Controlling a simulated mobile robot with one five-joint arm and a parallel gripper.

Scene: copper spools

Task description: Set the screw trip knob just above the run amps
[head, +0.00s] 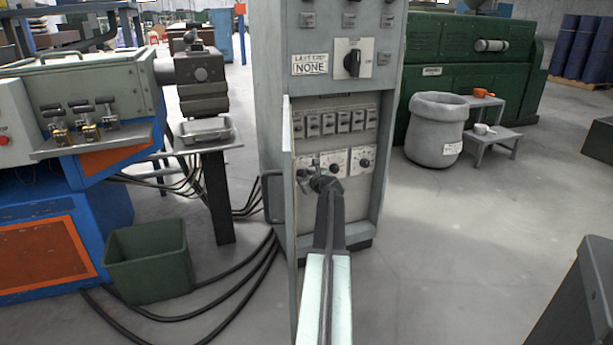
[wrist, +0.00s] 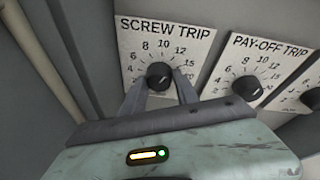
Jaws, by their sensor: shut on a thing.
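The screw trip dial (wrist: 140,45) is a white plate with numbers around a round black knob (wrist: 159,75), in the wrist view. My gripper (wrist: 160,83) has one finger on each side of this knob and is shut on it. Which number the knob points at is too unclear to read. In the head view my gripper (head: 319,180) reaches the row of dials low in the open grey cabinet (head: 272,130) and partly hides the dials at the left. No run amps reading is legible in either view.
The pay-off trip dial (wrist: 265,65) is close on the right, with another knob (wrist: 311,98) beyond it. The cabinet's open door (head: 288,210) stands along the left of my arm. A sign (head: 310,64) above reads LAST TRIP NONE.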

